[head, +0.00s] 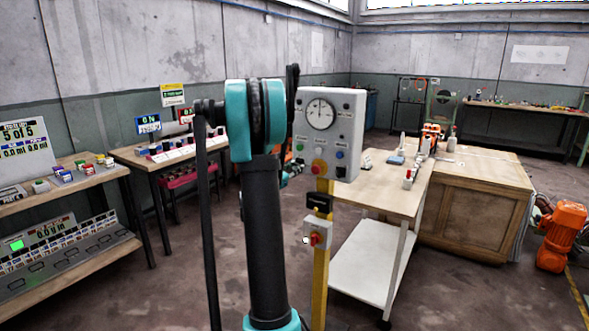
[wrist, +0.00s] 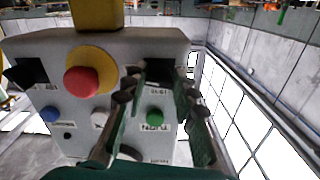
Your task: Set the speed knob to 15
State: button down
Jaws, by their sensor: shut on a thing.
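The grey control box (head: 335,130) stands on a yellow post, with a round dial (head: 320,113) on its face. In the wrist view the box (wrist: 125,48) appears upside down. My gripper (wrist: 156,88) is at its face, with its fingers on both sides of a dark square knob (wrist: 160,70), apparently the speed knob. The fingertips hide part of it, and its label and setting are not readable. A green button (wrist: 155,114) lies between the fingers. In the head view my arm hides the gripper.
A red button (wrist: 81,82) on a yellow disc, a white knob (wrist: 98,118) and a blue button (wrist: 50,113) are on the same face. A smaller box with a red button (head: 316,238) hangs lower on the post. A wooden table (head: 385,190) stands behind right.

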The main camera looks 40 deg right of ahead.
jog(key=shift+s, duration=0.1)
jog(key=c, duration=1.2)
grip_release()
jog(key=shift+a, duration=0.1)
jog(key=v, duration=1.2)
